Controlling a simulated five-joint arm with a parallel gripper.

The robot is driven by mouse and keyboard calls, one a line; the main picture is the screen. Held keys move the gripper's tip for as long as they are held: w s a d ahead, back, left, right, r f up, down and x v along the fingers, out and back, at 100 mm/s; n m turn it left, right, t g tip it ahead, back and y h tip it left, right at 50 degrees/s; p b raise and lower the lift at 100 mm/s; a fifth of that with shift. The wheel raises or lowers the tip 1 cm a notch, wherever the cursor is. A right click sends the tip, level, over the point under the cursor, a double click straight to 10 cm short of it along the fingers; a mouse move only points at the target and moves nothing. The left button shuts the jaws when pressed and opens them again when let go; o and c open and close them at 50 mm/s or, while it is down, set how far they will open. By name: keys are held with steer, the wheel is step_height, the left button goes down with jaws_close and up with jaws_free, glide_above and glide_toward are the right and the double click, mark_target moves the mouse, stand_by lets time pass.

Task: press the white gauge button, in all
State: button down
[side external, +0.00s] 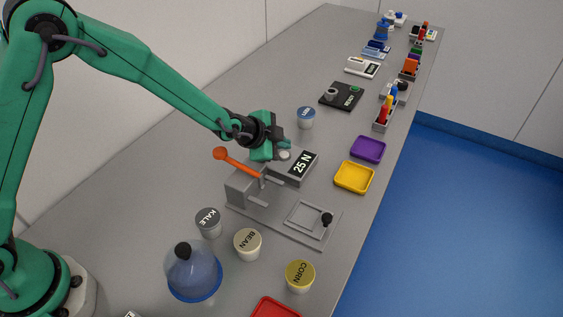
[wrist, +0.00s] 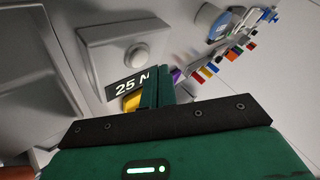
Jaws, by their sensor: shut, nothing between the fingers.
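The white gauge button (side external: 284,155) is a round knob on top of the grey gauge box (side external: 302,176), whose black display reads "25 N". In the wrist view the button (wrist: 137,54) stands on the box's grey top (wrist: 100,50), with the display (wrist: 131,84) beside it. My gripper (side external: 285,144) is shut and empty, just above and behind the button in the side view. In the wrist view the green fingertips (wrist: 157,72) are close to the button, beside it in the picture. I cannot tell whether they touch it.
A grey press fixture with an orange lever (side external: 235,161) stands in front of the gauge. Tubs KALE (side external: 208,223), BEAN (side external: 247,244) and CORN (side external: 300,276) and a blue dome (side external: 195,272) are nearer. Purple (side external: 368,149) and yellow (side external: 354,177) trays lie right. A blue-lidded tub (side external: 306,118) stands behind.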

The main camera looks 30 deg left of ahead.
steer(key=shift+s+a+f+g, duration=0.15)
steer(key=shift+s+f, duration=0.1)
steer(key=shift+f, duration=0.35)
steer(key=shift+s+f+g, duration=0.15)
steer(key=shift+s+f, duration=0.1)
steer(key=shift+f, duration=0.35)
steer(key=shift+s+a, duration=0.15)
steer(key=shift+s, duration=0.1)
steer(key=shift+w+r, duration=0.15)
steer(key=shift+r, duration=2.55)
steer(key=shift+r, duration=0.1)
